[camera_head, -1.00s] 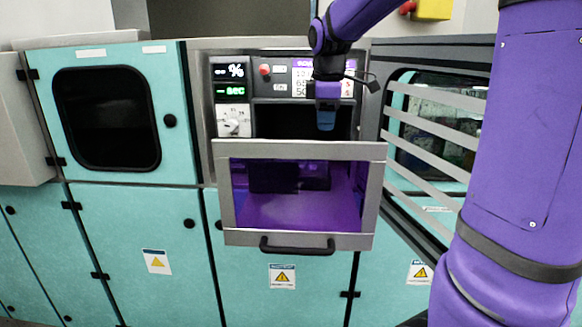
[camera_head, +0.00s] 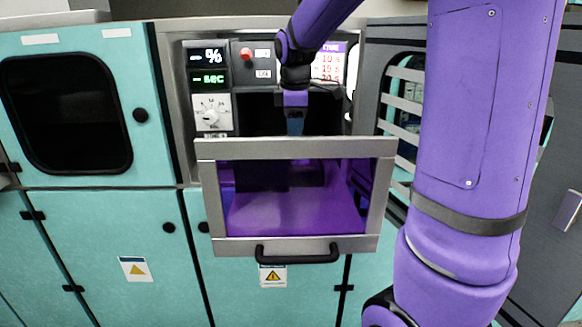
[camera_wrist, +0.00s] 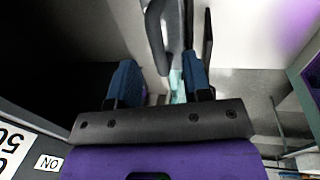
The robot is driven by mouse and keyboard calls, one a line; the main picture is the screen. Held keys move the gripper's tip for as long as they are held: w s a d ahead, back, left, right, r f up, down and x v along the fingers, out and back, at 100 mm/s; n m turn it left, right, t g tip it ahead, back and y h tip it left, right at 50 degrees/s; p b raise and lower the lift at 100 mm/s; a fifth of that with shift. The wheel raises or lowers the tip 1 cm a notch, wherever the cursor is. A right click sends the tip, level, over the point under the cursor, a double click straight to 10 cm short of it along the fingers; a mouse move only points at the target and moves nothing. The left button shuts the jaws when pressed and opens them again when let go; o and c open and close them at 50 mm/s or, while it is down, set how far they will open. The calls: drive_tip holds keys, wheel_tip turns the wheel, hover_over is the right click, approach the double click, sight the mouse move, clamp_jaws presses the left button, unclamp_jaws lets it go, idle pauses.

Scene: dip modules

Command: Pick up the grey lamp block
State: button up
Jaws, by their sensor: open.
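I cannot make out the grey lamp block for certain in either view. My gripper (camera_head: 295,124) hangs in front of the dark opening of the grey unit in the head view, just above the top bar of the tilted, windowed door (camera_head: 290,148). The bar hides what is below the fingers. In the wrist view my gripper (camera_wrist: 162,85) is open, with its two blue fingers apart. A dark grey curved part (camera_wrist: 162,35) shows beyond and between the fingertips; I cannot tell what it is.
A control panel with a dial (camera_head: 211,113) and a red button (camera_head: 246,54) borders the opening. The door has a black handle (camera_head: 298,254) low on its front. Teal cabinets (camera_head: 105,235) stand left and below. A slatted grey door (camera_head: 408,105) is at the right.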

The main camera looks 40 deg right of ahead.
drive_tip(key=f, duration=0.1)
drive_tip(key=w+f, duration=0.1)
drive_tip(key=f, duration=0.2)
drive_tip(key=shift+w+f, duration=0.25)
drive_tip(key=shift+f, duration=0.15)
clamp_jaws()
